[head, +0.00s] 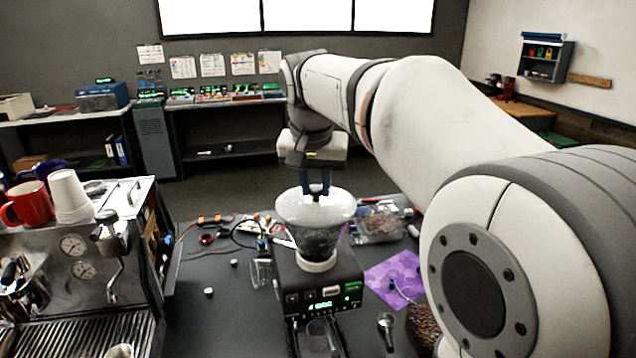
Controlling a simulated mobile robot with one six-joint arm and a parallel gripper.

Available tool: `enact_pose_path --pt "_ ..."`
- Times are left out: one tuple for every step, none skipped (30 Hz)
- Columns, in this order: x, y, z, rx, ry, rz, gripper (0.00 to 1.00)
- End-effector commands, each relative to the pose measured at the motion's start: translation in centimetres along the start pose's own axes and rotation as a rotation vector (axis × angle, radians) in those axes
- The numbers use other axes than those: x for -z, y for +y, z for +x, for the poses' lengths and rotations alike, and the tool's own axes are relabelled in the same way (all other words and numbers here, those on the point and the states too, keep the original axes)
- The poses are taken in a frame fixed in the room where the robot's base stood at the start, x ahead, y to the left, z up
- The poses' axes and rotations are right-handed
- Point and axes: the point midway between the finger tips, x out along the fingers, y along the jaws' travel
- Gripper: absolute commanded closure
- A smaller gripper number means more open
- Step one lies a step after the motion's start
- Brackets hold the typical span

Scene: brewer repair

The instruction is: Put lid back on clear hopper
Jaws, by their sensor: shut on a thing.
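The clear hopper (318,240) sits on top of the dark grinder (322,283) near the middle of the table, with dark contents inside. A pale translucent lid (338,204) is at the hopper's top. My gripper (317,190) points down above the hopper and is shut on the lid near its centre. The lid looks level and at the rim, but from this one view I cannot tell whether it touches the rim all round. The gripped part of the lid is partly hidden by the fingers.
An espresso machine (95,270) with a red mug (28,203) and white cups (68,192) stands at left. A purple cloth (398,272), a clear bag (378,225) and a portafilter-like tool (387,328) lie right of the grinder. Cables and tools lie behind it.

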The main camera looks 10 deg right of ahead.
Motion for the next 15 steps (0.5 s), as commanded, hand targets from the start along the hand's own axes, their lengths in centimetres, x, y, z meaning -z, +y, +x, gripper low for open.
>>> enact_pose_path --pt "0.00 -0.01 -0.01 0.000 0.000 0.000 0.99" --pt "0.00 -0.01 -0.01 0.000 0.000 0.000 0.99" --pt "0.00 -0.01 -0.02 0.000 0.000 0.000 0.99" --pt "0.00 -0.01 -0.02 0.000 0.000 0.000 0.99" --pt "0.00 -0.01 -0.02 0.000 0.000 0.000 0.99" --pt "0.00 -0.02 -0.02 0.000 0.000 0.000 0.74" --pt "0.00 -0.02 -0.02 0.000 0.000 0.000 0.72" --pt "0.00 -0.02 -0.02 0.000 0.000 0.000 0.69" --pt "0.00 -0.02 -0.02 0.000 0.000 0.000 0.66" --pt "0.00 -0.02 -0.02 0.000 0.000 0.000 0.64" --pt "0.00 -0.02 -0.02 0.000 0.000 0.000 0.61" --pt "0.00 -0.02 -0.02 0.000 0.000 0.000 0.58" --pt "0.00 -0.03 -0.02 0.000 0.000 0.000 0.55" --pt "0.00 -0.03 -0.02 0.000 0.000 0.000 0.53" --pt "-0.01 -0.03 -0.02 0.000 0.000 -0.001 0.50"
